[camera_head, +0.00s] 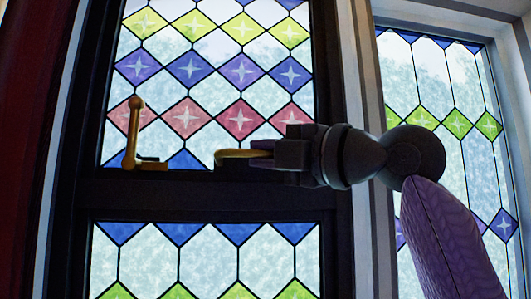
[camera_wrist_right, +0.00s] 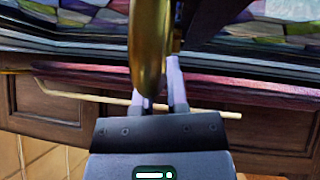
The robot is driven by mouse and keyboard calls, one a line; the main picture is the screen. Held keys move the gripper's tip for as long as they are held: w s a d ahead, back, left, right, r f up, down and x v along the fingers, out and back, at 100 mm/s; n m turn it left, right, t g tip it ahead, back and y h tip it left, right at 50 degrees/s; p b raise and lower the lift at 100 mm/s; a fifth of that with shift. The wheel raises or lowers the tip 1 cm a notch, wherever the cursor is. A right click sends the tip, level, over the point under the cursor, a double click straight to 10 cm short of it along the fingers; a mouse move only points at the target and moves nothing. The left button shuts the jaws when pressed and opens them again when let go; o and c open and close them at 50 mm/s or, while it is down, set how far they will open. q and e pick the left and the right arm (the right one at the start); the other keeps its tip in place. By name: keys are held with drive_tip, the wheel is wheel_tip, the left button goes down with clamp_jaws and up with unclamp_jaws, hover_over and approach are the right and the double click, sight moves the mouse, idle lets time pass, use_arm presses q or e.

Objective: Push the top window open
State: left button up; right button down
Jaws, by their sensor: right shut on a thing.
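The top window (camera_head: 240,69) is a dark-framed pane of stained glass with yellow, blue, purple and red diamonds, in the head view. Two brass handles sit on its lower rail. The left handle (camera_head: 133,130) stands upright. The right handle (camera_head: 230,155) lies low and is partly hidden by my right gripper (camera_head: 264,152), which comes in from the right. The right gripper is shut on this handle. In the right wrist view, the brass handle (camera_wrist_right: 148,45) rises in front of the fingers (camera_wrist_right: 164,98). My left gripper is out of view.
A lower stained-glass pane (camera_head: 207,262) sits under the dark rail. Another tall window (camera_head: 462,100) stands at the right, past a frame post. In the right wrist view, a wooden cabinet front (camera_wrist_right: 50,105) and a thin pale rod (camera_wrist_right: 85,97) lie below and beyond the gripper.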

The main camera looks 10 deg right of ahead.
drive_tip(key=shift+w+f, duration=0.1)
drive_tip(key=shift+w, duration=0.05)
drive_tip(key=shift+n+t+y, duration=0.4)
drive_tip(key=shift+n, duration=0.3)
drive_tip(key=w, duration=0.2)
drive_tip(key=w+f, duration=0.1)
drive_tip(key=w, duration=0.1)
drive_tip(key=shift+w, duration=0.35)
drive_tip(key=c, duration=0.7)
unclamp_jaws()
drive_tip(key=shift+o, duration=0.2)
drive_tip(key=b+v, duration=0.5)
drive_tip(key=v, duration=0.5)
drive_tip(key=shift+r, duration=0.1)
